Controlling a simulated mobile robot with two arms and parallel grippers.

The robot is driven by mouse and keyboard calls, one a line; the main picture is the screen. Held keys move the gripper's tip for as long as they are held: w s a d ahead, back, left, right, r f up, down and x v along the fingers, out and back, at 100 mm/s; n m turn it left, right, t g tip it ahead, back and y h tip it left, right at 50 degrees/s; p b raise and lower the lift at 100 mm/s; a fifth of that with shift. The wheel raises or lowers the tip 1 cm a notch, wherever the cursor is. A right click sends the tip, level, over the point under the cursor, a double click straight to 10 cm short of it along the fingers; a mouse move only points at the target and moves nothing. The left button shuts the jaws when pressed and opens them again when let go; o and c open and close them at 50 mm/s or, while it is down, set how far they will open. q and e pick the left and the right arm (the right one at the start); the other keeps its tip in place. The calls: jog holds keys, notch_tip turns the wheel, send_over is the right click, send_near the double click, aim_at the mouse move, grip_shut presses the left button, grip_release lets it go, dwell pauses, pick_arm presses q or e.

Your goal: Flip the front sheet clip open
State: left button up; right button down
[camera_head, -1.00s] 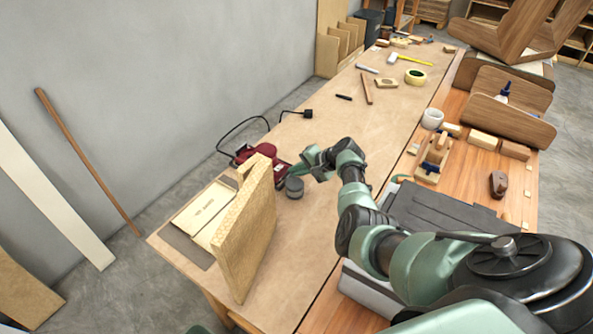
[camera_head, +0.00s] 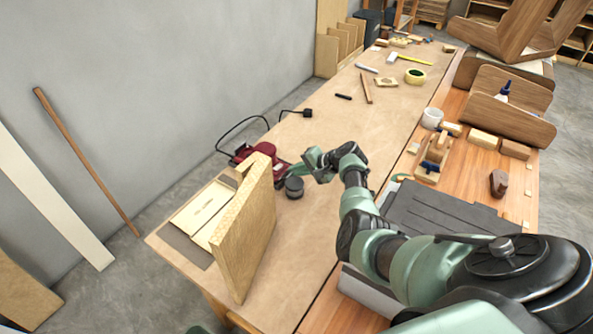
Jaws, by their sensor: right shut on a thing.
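The red sander (camera_head: 262,150) lies on the bench behind the upright tan block, with its cable trailing back. My right gripper (camera_head: 287,174) is at the sander's right end, reaching in from the right. It is shut on a small part there, which I take to be the front sheet clip. The clip itself is too small and too covered by the fingers to make out, and I cannot tell its angle. My left gripper is not in view.
A tall tan block (camera_head: 245,228) stands close in front of the sander. A dark round piece (camera_head: 294,187) sits just by my right gripper. A cardboard sheet (camera_head: 203,210) lies at the left. The bench middle beyond is mostly clear.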

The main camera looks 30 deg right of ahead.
jog(key=shift+s+f+t+b, duration=0.15)
jog(key=shift+f+t+b, duration=0.2)
jog(key=shift+t+b, duration=0.05)
dwell(2.6)
jog(key=c, duration=1.5)
grip_release()
jog(key=shift+c, duration=0.2)
jog(key=shift+s+d+r+p, duration=0.15)
jog(key=shift+r+p, duration=0.35)
jog(key=shift+p, duration=0.05)
jog(key=p+v, duration=0.4)
jog(key=shift+s+d+r+p, duration=0.2)
jog(key=shift+s+d+p, duration=0.05)
jog(key=shift+s+p, duration=0.1)
jog(key=shift+s+d+b, duration=0.2)
jog(key=shift+s+b, duration=0.15)
jog(key=shift+b, duration=0.05)
jog(key=shift+s+d+r, duration=0.1)
jog(key=shift+s+r, duration=0.3)
jog(key=shift+s, duration=0.05)
